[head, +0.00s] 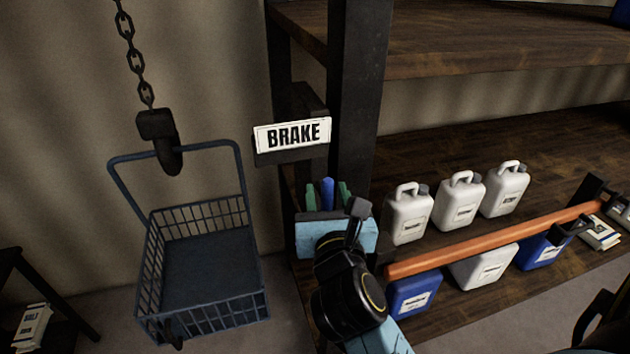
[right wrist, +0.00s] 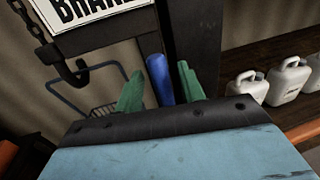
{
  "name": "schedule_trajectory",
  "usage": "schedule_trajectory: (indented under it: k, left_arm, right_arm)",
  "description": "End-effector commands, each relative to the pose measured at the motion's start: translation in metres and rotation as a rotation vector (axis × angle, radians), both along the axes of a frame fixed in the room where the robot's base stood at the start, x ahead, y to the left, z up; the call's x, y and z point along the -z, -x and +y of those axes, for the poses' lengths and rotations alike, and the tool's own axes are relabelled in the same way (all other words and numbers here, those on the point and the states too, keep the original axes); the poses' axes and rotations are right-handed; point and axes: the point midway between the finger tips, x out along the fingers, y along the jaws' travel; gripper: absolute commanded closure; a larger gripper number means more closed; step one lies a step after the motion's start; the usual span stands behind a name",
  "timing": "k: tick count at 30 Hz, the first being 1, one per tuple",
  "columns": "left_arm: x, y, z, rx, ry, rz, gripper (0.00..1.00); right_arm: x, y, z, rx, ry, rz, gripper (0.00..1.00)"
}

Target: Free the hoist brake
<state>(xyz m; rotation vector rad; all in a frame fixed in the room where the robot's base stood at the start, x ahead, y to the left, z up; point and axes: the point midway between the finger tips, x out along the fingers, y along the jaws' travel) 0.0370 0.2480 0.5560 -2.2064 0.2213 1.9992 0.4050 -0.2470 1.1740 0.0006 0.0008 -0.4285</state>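A white sign reading BRAKE (head: 293,135) is fixed beside a dark post; its lower part also shows in the right wrist view (right wrist: 92,12). Below it a blue handle (head: 327,191) stands up, its lower end hidden by my gripper. My right gripper (head: 327,196) is just under the sign, its green fingers on either side of the blue handle. In the right wrist view the handle (right wrist: 160,80) stands between the fingers, with narrow gaps showing, so they look open around it. A blue wire basket (head: 205,262) hangs from a dark hook (head: 163,140) on a chain. My left gripper is not in view.
Wooden shelves (head: 480,190) at the right hold several white jugs (head: 461,200) and blue containers (head: 413,292). An orange bar (head: 490,240) runs across their front. A small dark table (head: 30,265) stands at the far left. Floor shows between basket and shelves.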

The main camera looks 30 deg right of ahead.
Motion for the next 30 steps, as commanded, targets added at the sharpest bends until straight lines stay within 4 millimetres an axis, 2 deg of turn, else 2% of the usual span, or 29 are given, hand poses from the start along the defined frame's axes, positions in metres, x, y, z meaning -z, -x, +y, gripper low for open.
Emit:
schedule_trajectory:
  k: [13, 22, 30]
  left_arm:
    - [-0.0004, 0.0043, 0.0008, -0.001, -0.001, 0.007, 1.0]
    - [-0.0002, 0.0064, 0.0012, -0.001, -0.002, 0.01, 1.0]
    - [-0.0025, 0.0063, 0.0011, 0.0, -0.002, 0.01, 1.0]
  right_arm:
    - [0.0002, -0.0034, -0.0062, 0.003, 0.001, 0.0, 0.61]
    - [0.0001, -0.0034, -0.0061, 0.003, 0.001, 0.0, 1.0]
    - [-0.0003, -0.0034, -0.0057, 0.003, 0.023, 0.006, 1.0]
